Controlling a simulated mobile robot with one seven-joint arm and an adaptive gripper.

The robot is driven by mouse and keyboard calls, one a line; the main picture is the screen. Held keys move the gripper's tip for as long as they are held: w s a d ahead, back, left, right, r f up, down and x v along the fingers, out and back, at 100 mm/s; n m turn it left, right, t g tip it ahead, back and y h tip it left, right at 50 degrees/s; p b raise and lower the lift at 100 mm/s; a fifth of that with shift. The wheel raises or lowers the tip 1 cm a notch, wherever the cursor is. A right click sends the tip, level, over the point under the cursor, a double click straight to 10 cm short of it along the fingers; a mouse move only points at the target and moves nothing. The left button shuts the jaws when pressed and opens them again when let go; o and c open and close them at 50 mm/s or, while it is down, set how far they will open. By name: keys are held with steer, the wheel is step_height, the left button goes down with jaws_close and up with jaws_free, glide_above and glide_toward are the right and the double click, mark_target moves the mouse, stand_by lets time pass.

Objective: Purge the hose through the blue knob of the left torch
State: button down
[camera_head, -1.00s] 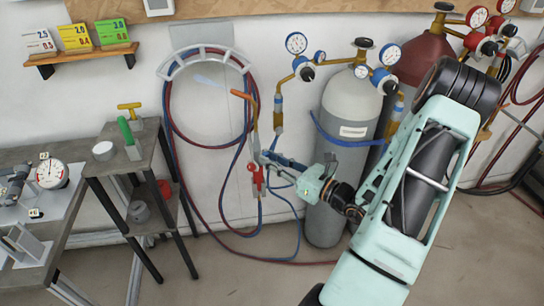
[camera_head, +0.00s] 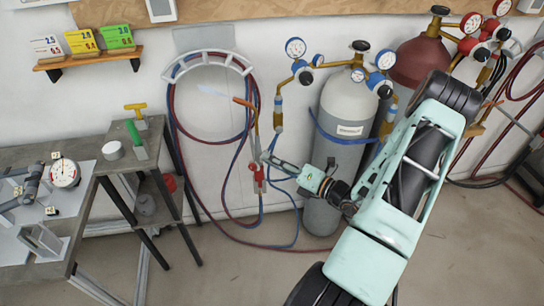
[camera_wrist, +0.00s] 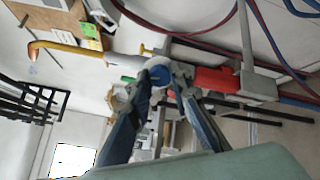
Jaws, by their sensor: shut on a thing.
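The left torch hangs upright against the wall, with its red body (camera_head: 259,179) low and its orange tip (camera_head: 243,102) pointing left. A pale bluish streak (camera_head: 213,91) extends left from the tip. In the wrist view the torch lies across the picture, with its red body (camera_wrist: 215,80) right of the knob and its orange tip (camera_wrist: 50,47) at left. My gripper (camera_wrist: 160,85) is shut on the blue knob (camera_wrist: 159,73), with a finger on either side of it. In the head view my gripper (camera_head: 268,158) reaches the torch from the right, and the knob is hard to make out.
A hose hanger (camera_head: 207,56) with coiled red and blue hoses is behind the torch. A grey cylinder (camera_head: 343,125) with gauges stands right, beside a dark red one (camera_head: 421,60). Work tables (camera_head: 85,225) stand left. A shelf (camera_head: 89,59) with coloured cards is on the wall.

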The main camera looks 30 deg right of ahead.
steer(key=shift+m+p, duration=0.4)
steer(key=shift+m, duration=0.4)
steer(key=c, duration=1.8)
jaws_free()
steer(key=shift+o, duration=0.2)
steer(key=v, duration=1.2)
